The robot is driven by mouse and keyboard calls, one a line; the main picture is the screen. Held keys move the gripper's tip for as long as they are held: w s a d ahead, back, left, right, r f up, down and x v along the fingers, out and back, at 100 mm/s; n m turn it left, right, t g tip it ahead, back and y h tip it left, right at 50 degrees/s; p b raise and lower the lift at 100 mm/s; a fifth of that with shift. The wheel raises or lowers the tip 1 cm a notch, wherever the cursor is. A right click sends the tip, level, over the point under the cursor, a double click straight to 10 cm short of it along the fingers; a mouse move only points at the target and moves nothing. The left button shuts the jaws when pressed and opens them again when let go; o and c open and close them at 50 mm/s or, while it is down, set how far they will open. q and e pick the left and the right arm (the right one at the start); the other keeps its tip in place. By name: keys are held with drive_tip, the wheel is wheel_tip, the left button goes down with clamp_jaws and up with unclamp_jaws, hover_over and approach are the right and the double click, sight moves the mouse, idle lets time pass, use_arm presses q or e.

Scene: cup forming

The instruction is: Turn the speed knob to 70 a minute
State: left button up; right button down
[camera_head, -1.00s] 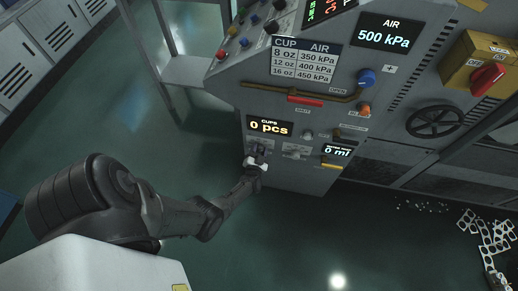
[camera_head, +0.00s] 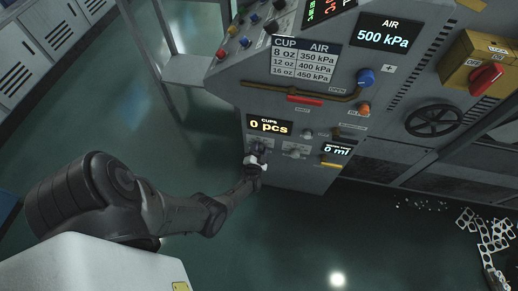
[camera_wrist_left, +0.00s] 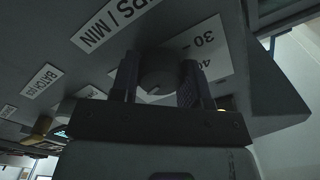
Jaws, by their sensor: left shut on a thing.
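The speed knob (camera_wrist_left: 158,74) is a dark round knob in the left wrist view, beside a white plate (camera_wrist_left: 112,20) reading "PS / MIN". A dial scale (camera_wrist_left: 203,42) with 30 and 40 shows to its right; the rest of the scale is hidden or out of view. My left gripper (camera_wrist_left: 159,84) has its two fingers on either side of the knob, shut on it. My right gripper is not in view.
A second dial plate (camera_head: 296,151) is right of my gripper, and a "0 ml" display (camera_head: 337,150) lies further right. A blue knob (camera_head: 366,77) and a red-handled switch box (camera_head: 487,78) are higher up. The floor left of the panel is clear.

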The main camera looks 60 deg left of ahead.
use_arm(q)
drive_tip(key=o, duration=0.9)
drive_tip(key=shift+o, duration=0.2)
drive_tip(key=p+v, duration=0.4)
drive_tip(key=v, duration=0.9)
drive_tip(key=shift+s+d, duration=0.3)
